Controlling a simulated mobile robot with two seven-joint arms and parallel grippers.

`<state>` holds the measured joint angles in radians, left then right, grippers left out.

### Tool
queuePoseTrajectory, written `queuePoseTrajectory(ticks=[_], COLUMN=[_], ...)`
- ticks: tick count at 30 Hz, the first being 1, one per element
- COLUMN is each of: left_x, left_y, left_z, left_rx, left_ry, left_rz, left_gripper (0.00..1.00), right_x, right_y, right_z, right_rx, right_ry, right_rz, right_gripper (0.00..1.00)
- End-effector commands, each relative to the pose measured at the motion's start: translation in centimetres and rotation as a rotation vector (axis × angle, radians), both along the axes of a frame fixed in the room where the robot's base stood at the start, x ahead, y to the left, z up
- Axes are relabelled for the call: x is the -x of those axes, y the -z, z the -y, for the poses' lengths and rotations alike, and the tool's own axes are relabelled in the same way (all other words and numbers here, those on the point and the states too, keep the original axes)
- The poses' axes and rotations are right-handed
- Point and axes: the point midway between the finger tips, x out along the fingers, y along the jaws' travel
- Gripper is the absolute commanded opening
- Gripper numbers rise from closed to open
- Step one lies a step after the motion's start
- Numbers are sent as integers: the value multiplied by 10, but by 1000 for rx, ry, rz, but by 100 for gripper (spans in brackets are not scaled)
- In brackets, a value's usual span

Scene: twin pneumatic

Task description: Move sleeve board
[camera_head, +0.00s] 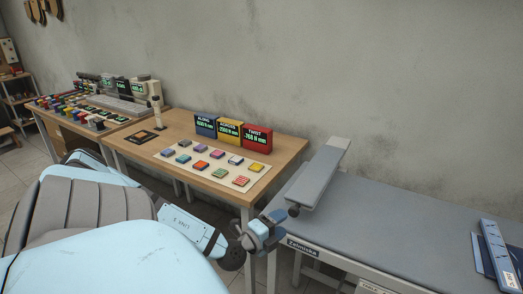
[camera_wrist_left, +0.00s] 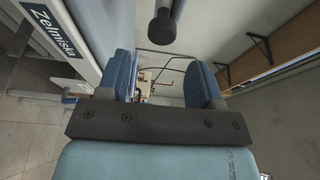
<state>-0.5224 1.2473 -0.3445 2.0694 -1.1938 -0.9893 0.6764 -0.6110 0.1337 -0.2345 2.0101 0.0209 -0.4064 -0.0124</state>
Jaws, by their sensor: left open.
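The sleeve board (camera_head: 316,180) is a narrow grey padded board with a pale far end, raised at the left end of a long grey pressing table. A dark round knob (camera_head: 293,210) is at its near end. My left gripper (camera_head: 268,228) is open and empty, just left of and slightly below that knob, apart from it. In the left wrist view the blue fingers (camera_wrist_left: 160,72) are spread, and the dark knob (camera_wrist_left: 163,27) shows ahead of the gap between them, not gripped. My right gripper is not in view.
The grey table (camera_head: 400,224), labelled Zelmiska, has free room in its middle; a blue ruler-like piece (camera_head: 497,252) lies at its right. A wooden desk (camera_head: 186,130) with coloured blocks and three display boxes (camera_head: 229,131) stands left. A wall runs behind.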

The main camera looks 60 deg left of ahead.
Motion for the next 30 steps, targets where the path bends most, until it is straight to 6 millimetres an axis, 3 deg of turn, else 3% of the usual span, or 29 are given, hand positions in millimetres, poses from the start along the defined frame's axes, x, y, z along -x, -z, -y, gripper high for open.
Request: queuePoseTrajectory(ticks=[6,12,30], left_x=[38,61,68], left_y=[0,0,0], left_z=[7,11,12], left_rx=[0,1,0], left_ry=[1,1,0], left_rz=[-6,-4,-2], left_gripper=[60,60,60], right_x=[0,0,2], right_y=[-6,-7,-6], right_z=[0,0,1], right_rx=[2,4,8], right_ry=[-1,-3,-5], right_rz=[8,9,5], right_gripper=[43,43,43])
